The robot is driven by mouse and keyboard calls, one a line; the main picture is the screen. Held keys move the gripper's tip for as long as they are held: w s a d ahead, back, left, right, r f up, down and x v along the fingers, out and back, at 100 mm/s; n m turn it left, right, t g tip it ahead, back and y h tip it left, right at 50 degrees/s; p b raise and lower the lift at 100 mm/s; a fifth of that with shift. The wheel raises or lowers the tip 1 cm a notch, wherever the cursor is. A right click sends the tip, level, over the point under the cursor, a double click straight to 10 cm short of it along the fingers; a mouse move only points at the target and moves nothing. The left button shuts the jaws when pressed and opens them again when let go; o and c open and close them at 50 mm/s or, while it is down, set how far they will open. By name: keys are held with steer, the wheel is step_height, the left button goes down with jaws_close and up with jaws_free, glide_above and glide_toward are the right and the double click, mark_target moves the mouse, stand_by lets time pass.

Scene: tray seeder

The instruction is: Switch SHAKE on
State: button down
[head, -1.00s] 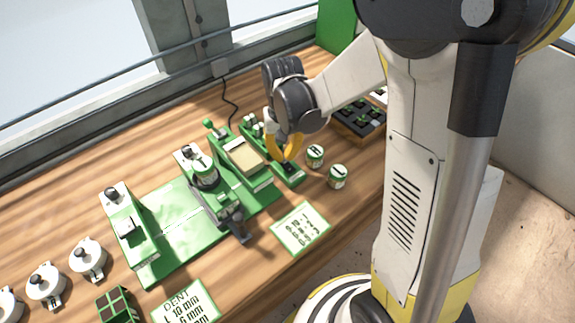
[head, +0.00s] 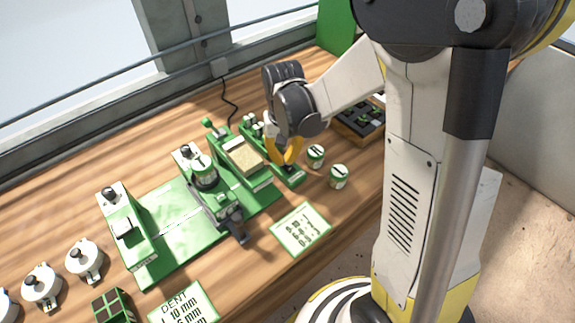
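The green tray seeder (head: 165,225) stands on the wooden bench, with a tan, speckled tray (head: 243,158) at its right end. A narrow green block (head: 292,178) with a small dark part on top sits at the right of that tray. I cannot read a SHAKE label, and the switch and its position cannot be made out. My gripper (head: 287,162), with yellow fingers, points down at this block, its tips at or just above the dark part. I cannot tell whether they touch it, or how far apart the fingers are.
Two green-and-white tins (head: 316,156) (head: 339,176) stand close to the right of the block. A dark celled tray (head: 359,118) is behind my arm. Several white round parts (head: 84,260) lie at left. A window rail runs behind the bench.

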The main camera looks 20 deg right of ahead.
steer(key=shift+f, duration=0.25)
steer(key=shift+r, duration=0.1)
steer(key=shift+r+p, duration=2.45)
steer(key=shift+r, duration=1.05)
steer(key=s+r+n+t+b, duration=0.2)
steer(key=s+r+t, duration=0.5)
steer(key=s+r, duration=0.4)
steer(key=shift+s+r, duration=0.4)
steer(key=shift+s, duration=0.5)
